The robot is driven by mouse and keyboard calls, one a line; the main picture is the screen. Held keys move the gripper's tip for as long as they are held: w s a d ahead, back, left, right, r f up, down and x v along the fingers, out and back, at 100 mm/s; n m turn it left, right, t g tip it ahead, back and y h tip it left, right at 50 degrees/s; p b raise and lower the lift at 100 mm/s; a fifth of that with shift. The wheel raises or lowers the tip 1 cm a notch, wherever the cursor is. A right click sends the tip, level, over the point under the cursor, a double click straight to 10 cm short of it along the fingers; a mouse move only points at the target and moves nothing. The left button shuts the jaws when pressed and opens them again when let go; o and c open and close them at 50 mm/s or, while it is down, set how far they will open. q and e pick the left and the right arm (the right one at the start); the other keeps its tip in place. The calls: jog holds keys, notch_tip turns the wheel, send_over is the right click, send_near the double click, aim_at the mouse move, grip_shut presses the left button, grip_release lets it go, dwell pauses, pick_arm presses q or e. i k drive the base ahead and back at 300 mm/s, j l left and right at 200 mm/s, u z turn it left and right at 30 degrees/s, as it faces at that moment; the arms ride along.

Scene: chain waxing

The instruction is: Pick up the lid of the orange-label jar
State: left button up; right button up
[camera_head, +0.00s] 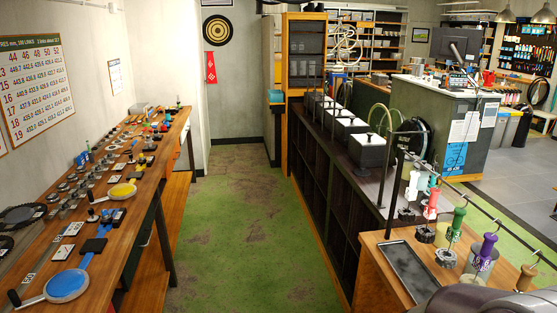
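I cannot make out an orange label on any jar in the head view. On the right bench, several clear containers with coloured handles hang or stand in a row along a dark rail. They include one with a red handle (432,203), one with a green handle (457,221) and one with a purple handle (486,251). Neither gripper shows.
The left wooden bench (118,240) also carries a blue disc (67,285), a yellow disc (122,191) and many tools. A black tray (409,268) lies on the right bench beside dark toothed rings (446,257). The green floor (235,235) between the benches is clear.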

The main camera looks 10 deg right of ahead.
aim_at(362, 172)
jog(key=i, duration=1.3)
jog(key=i+j+z, duration=0.1)
jog(key=i, duration=1.2)
jog(key=i+z, duration=0.15)
jog(key=i, duration=0.35)
jog(key=i+j+z, duration=0.1)
jog(key=i, duration=0.4)
jog(key=i+j+z, duration=0.15)
jog(key=i, duration=0.35)
